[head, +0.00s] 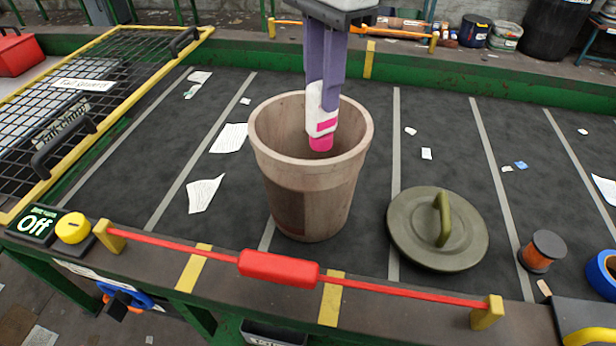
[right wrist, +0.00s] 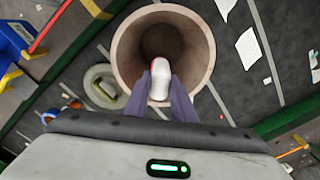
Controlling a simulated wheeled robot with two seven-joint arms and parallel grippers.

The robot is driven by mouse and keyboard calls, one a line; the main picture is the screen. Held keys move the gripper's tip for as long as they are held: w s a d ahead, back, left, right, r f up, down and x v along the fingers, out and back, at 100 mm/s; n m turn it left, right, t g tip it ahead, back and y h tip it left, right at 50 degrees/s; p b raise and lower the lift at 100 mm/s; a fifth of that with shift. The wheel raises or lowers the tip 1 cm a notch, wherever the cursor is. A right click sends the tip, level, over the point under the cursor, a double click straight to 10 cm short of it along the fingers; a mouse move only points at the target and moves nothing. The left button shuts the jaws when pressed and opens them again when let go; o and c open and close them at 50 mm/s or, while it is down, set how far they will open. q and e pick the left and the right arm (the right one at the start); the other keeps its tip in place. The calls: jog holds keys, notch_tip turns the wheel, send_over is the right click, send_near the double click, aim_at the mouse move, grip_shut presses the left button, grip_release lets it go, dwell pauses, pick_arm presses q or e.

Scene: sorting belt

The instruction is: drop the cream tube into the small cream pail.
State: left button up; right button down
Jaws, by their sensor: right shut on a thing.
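The cream tube (head: 323,112) is white with a pink cap pointing down. My right gripper (head: 323,84) comes in from the top and is shut on it. The small cream pail (head: 312,195) stands upright and open on the dark belt. In the head view the tube's lower end shows against the pail's inside; I cannot tell how far it dips below the rim. In the right wrist view the tube (right wrist: 160,78) sits between the fingers (right wrist: 160,97), over the near part of the pail's mouth (right wrist: 205,50). My left gripper is not in view.
An olive lid with a handle (head: 413,240) lies right of the pail. A spool (head: 541,251) and blue tape roll (head: 603,272) are farther right. A red pull bar (head: 279,267) runs along the front edge. A yellow-framed mesh guard (head: 75,92) stands left. Paper scraps litter the belt.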

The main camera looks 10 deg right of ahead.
jog(key=c, duration=1.4)
grip_release()
jog(key=shift+c, duration=0.2)
notch_tip(320, 180, up, 10)
jog(key=shift+r+p, duration=0.2)
jog(key=shift+p, duration=0.1)
jog(key=shift+s, duration=0.1)
